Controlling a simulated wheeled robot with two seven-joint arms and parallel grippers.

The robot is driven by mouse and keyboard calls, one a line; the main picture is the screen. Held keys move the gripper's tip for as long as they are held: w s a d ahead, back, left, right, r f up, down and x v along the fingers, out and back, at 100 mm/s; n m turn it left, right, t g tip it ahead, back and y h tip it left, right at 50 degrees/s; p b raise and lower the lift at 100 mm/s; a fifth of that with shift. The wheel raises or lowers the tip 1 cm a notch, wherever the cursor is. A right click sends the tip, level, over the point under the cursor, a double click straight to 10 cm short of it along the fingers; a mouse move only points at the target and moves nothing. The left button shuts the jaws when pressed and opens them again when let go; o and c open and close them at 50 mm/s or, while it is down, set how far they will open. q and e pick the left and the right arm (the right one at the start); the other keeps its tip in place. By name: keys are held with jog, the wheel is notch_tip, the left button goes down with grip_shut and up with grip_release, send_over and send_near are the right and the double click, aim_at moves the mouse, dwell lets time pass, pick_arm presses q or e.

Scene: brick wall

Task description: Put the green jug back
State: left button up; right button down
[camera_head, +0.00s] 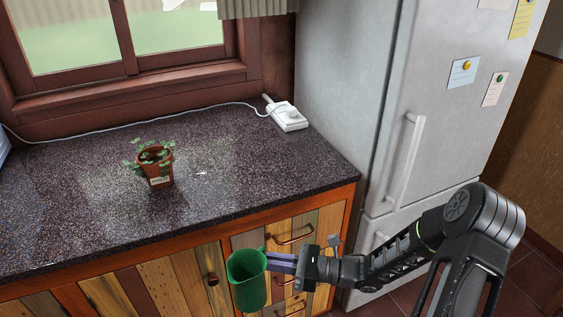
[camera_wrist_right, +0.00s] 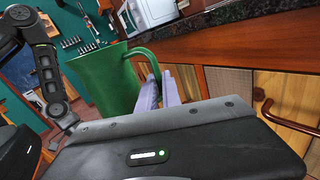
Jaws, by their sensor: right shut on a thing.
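The green jug (camera_head: 247,281) hangs in the air in front of the wooden cabinet, below the countertop edge, and looks roughly upright in the head view. My right gripper (camera_head: 270,262) reaches in from the right and is shut on the jug's handle side. In the right wrist view the green jug (camera_wrist_right: 108,78) shows with its handle at the right, and the pale fingers of my right gripper (camera_wrist_right: 160,92) are at the handle. The inside of the jug is mostly hidden. My left gripper is not in view.
The dark speckled countertop (camera_head: 90,215) is mostly clear. A potted plant (camera_head: 158,168) stands on it, and a white power strip (camera_head: 287,116) with a cable lies at the back right. A fridge (camera_head: 350,80) stands at the right. Cabinet handles (camera_head: 290,234) stick out near the jug.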

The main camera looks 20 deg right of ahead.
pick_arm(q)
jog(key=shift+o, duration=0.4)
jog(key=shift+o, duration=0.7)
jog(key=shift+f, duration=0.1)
pick_arm(e)
jog(key=shift+f, duration=0.1)
pick_arm(q)
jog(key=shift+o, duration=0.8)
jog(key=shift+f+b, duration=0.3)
jog(key=shift+b, duration=0.1)
pick_arm(e)
jog(key=shift+f, duration=0.3)
pick_arm(q)
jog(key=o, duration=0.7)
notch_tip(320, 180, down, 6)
jog(key=b, duration=0.6)
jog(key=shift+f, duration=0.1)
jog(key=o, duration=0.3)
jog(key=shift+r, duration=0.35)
pick_arm(e)
jog(key=shift+a+f, duration=0.1)
jog(key=shift+f, duration=2.7)
